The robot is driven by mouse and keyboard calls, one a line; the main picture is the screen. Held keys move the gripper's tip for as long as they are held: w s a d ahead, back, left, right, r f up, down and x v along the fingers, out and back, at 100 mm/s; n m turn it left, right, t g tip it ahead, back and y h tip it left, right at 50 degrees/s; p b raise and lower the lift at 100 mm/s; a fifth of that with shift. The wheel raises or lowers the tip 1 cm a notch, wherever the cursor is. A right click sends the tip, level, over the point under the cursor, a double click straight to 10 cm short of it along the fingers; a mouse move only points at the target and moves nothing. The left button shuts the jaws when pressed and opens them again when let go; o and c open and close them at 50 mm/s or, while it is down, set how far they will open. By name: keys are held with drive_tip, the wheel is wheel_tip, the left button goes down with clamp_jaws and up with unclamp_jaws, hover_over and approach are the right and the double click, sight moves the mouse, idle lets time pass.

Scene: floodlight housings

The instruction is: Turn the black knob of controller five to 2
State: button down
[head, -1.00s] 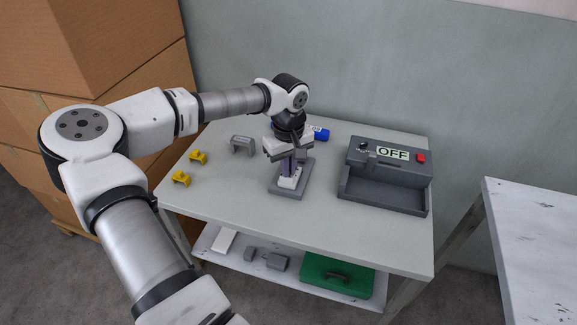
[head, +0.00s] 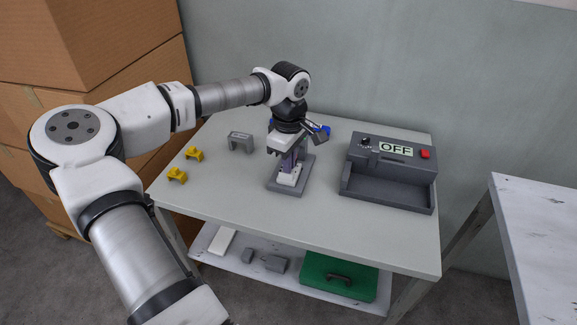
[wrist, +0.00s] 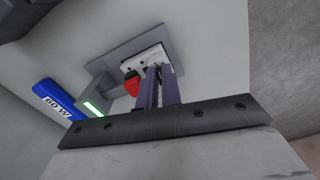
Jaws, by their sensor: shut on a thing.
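A small grey controller (head: 283,191) stands in the middle of the table, mostly hidden by my gripper. In the wrist view its grey base (wrist: 108,66), a red button (wrist: 132,86) and a lit green display (wrist: 93,108) show. The display's text cannot be read. No number five can be read here.
A larger grey housing (head: 387,186) with a black knob, an OFF display and a red button stands right. A blue block (wrist: 58,99) marked 60 W lies behind my gripper. A grey bracket (head: 241,141) and yellow pieces (head: 177,175) lie left. The table's front is clear.

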drive_tip(key=n+b, duration=0.3)
drive_tip(key=n, duration=0.2)
drive_tip(key=shift+w+f+n, duration=0.1)
drive_tip(key=shift+f+n, duration=0.05)
drive_tip(key=shift+n, duration=0.15)
drive_tip(key=n+b, duration=0.2)
drive_tip(key=n, duration=0.3)
drive_tip(key=shift+w+n, duration=0.15)
drive_tip(key=shift+n, duration=0.15)
drive_tip(key=c, duration=1.6)
unclamp_jaws()
drive_tip(key=shift+r, duration=0.2)
drive_tip(key=shift+o, duration=0.2)
